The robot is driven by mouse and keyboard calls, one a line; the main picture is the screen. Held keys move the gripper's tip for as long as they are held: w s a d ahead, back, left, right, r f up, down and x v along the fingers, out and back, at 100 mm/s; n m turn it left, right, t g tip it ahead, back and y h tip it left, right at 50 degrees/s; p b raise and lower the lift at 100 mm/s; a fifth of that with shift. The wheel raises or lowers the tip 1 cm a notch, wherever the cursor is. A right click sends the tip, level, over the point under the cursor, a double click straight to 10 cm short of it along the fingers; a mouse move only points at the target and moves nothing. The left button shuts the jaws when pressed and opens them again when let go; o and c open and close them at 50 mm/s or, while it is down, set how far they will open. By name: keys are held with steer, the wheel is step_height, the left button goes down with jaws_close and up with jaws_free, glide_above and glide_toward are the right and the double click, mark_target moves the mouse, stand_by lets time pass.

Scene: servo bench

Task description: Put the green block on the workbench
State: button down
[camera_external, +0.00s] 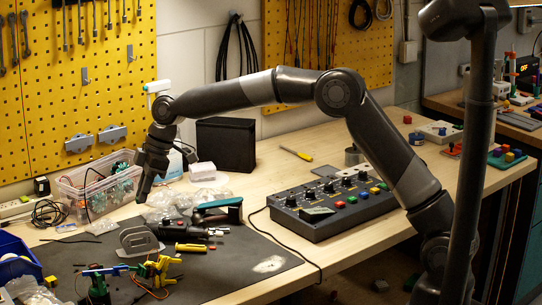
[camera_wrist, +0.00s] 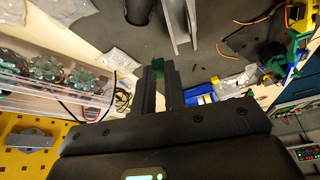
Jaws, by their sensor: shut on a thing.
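My gripper (camera_external: 142,195) points down over the left part of the workbench, beside the clear plastic bin. In the wrist view the two dark fingers of my gripper (camera_wrist: 160,70) are close together, with a small green block (camera_wrist: 158,63) between their tips. Only a little of the block shows; the fingers hide the rest. In the external view I cannot make the block out at the fingertips. The workbench (camera_external: 275,178) has a pale wooden top with a dark mat (camera_external: 225,285) on its near left part.
The clear bin (camera_external: 75,190) of parts stands left of my gripper. Plastic bags (camera_external: 170,207), a grey bracket (camera_external: 138,240) and tools crowd the mat's back. A control box (camera_external: 330,210) stands to the right. Bare wood lies between the black box (camera_external: 226,145) and the control box.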

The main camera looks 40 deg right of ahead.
steer(key=w+d+m+t+h, duration=0.1)
steer(key=w+d+m, duration=0.25)
steer(key=d, duration=1.25)
steer(key=w+d+m+t+h, duration=0.1)
steer(key=w+d+m, duration=0.3)
steer(key=d, duration=1.3)
steer(key=s+d+m+t+h, duration=0.1)
steer(key=s+d+m, duration=0.35)
steer(key=d, duration=0.85)
steer(key=s+d+m+h, duration=0.1)
steer(key=s+d+m, duration=0.3)
steer(key=d, duration=0.9)
glide_above(288, 184)
steer(key=s, duration=0.1)
steer(key=shift+n, duration=0.3)
step_height(288, 184, down, 7)
steer(key=shift+s+d+r, duration=0.1)
steer(key=shift+s+d, duration=0.05)
steer(key=shift+f, duration=2.1)
